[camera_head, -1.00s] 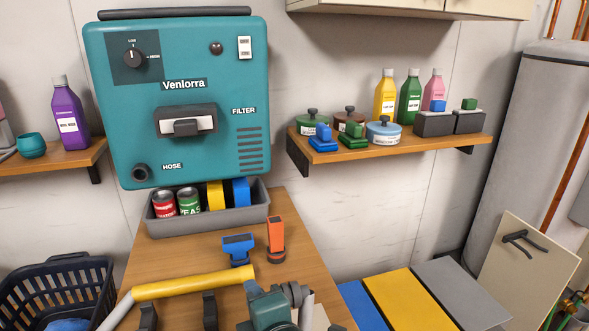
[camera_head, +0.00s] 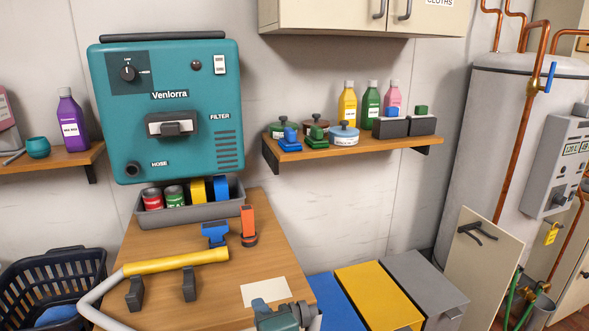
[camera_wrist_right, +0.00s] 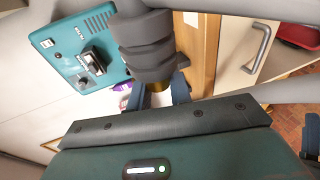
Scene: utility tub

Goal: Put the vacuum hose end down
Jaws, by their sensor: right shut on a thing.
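My right gripper (camera_head: 282,313) is at the bottom edge of the head view, near the front right of the wooden table. In the right wrist view its dark blue fingertips (camera_wrist_right: 158,96) are shut on the vacuum hose end, which I take to be the dark ribbed cuff (camera_wrist_right: 146,45) there. How the cuff sits between the fingers is partly hidden. A yellow tube (camera_head: 178,261) lies over the table by two dark cradles (camera_head: 190,284). Its grey hose (camera_head: 92,297) curves down at the lower left. My left gripper is not in view.
A white sheet (camera_head: 266,291) lies on the table (camera_head: 165,240). Blue and orange tools (camera_head: 215,234) stand behind the yellow tube. The teal vacuum unit (camera_head: 170,90) hangs above a grey tray (camera_head: 208,208). A dark basket (camera_head: 25,285) is left; coloured bins (camera_head: 378,292) are right.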

